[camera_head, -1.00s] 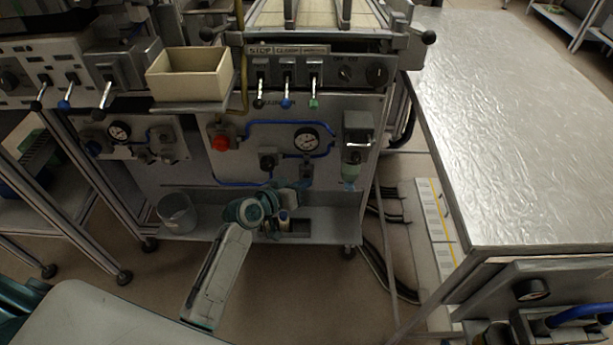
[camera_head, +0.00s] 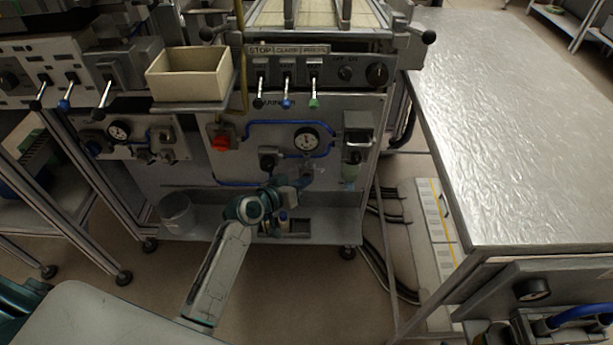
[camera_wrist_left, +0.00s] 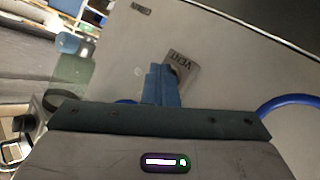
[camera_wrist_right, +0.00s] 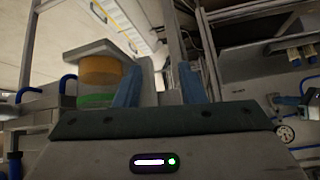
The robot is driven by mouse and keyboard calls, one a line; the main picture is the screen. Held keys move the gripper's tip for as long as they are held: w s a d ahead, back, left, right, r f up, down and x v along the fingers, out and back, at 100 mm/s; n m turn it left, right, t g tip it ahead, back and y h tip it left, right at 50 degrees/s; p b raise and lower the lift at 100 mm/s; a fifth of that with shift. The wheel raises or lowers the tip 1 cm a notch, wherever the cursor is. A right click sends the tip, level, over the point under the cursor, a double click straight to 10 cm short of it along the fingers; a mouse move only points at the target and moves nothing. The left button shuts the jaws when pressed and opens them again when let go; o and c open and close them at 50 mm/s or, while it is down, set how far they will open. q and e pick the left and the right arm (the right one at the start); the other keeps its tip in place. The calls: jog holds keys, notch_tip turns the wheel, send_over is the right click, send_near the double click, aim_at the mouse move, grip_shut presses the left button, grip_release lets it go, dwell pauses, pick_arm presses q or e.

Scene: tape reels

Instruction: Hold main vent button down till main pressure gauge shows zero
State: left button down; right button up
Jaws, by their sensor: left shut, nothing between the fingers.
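The main pressure gauge (camera_head: 306,140) is a round white dial on the lower panel, beside a blue pipe loop. Its needle is too small to read. My left gripper (camera_head: 304,181) is shut and empty, low on the panel below the gauge. In the left wrist view, the shut left fingers (camera_wrist_left: 160,84) point at the panel next to a plate marked VENT (camera_wrist_left: 183,71). The fingers cover the vent button, and I cannot tell whether they touch or press it. In the right wrist view, my right gripper (camera_wrist_right: 160,85) is open, with fingers apart and nothing held.
A red button (camera_head: 221,143) is left of the gauge. A second small gauge (camera_head: 118,131) is on the left panel. A cream bin (camera_head: 190,74) and several levers are above. A clear beaker (camera_head: 176,213) stands on the lower shelf. A metal table (camera_head: 530,130) fills the right.

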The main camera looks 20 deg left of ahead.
jog(key=shift+w+r, duration=0.1)
jog(key=shift+r, duration=0.05)
jog(key=shift+s+f, duration=0.3)
jog(key=shift+s, duration=0.1)
dwell(0.4)
